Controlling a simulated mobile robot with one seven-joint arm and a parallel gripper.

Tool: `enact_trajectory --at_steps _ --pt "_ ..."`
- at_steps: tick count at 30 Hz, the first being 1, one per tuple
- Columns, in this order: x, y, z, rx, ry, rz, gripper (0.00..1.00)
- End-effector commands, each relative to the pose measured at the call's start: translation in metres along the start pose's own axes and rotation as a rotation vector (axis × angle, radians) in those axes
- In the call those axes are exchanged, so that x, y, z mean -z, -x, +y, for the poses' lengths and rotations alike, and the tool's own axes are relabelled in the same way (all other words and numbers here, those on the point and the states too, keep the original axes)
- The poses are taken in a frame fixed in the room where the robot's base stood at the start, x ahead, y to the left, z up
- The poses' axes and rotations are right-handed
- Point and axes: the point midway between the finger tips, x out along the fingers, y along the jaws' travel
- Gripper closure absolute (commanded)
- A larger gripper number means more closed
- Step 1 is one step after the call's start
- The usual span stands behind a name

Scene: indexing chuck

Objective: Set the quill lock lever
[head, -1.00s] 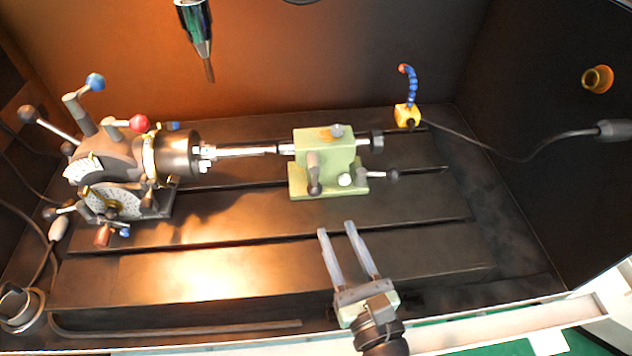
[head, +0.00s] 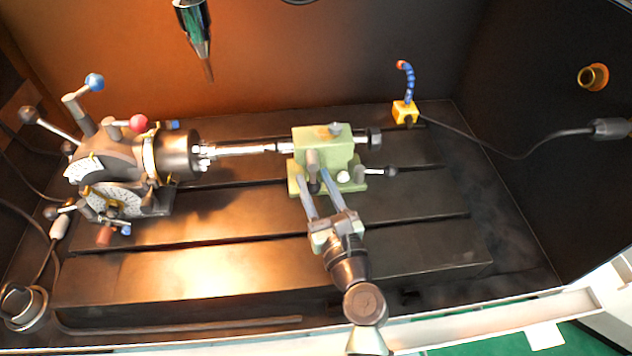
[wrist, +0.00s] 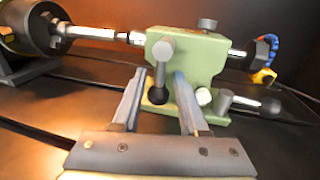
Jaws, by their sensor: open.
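The green tailstock (head: 322,146) stands on the slotted table and carries a bar between its centre and the chuck. On its front face a grey lever with a dark ball end hangs down; I take it for the quill lock lever (wrist: 162,68). My gripper (head: 311,176) is open, with its two fingers pointing at the tailstock's front. In the wrist view the lever's ball shows between the fingers (wrist: 160,80); I cannot tell whether either finger touches it.
A second lever with a black knob (wrist: 270,105) sticks out right at the tailstock's base, beside a white knob (wrist: 204,96). The indexing head with its chuck (head: 178,155) is at left. A yellow block with a blue hose (head: 405,112) stands behind right. The front table is clear.

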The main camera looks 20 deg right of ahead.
Motion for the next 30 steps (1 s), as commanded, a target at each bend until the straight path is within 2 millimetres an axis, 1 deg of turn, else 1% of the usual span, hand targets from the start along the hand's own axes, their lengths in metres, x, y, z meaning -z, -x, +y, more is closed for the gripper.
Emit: enact_trajectory --at_steps 1,5,6,8,30 --pt "-0.0001 0.0001 0.0000 0.000 0.000 0.000 0.59" --pt "-0.0002 0.0002 -0.0001 0.000 0.000 0.000 0.82" --pt "-0.0002 0.0003 -0.0001 0.000 0.000 0.000 0.90" --pt "-0.0002 0.0003 -0.0001 0.000 0.000 0.000 1.00" --pt "-0.0002 0.0005 -0.0003 0.000 0.000 0.000 1.00"
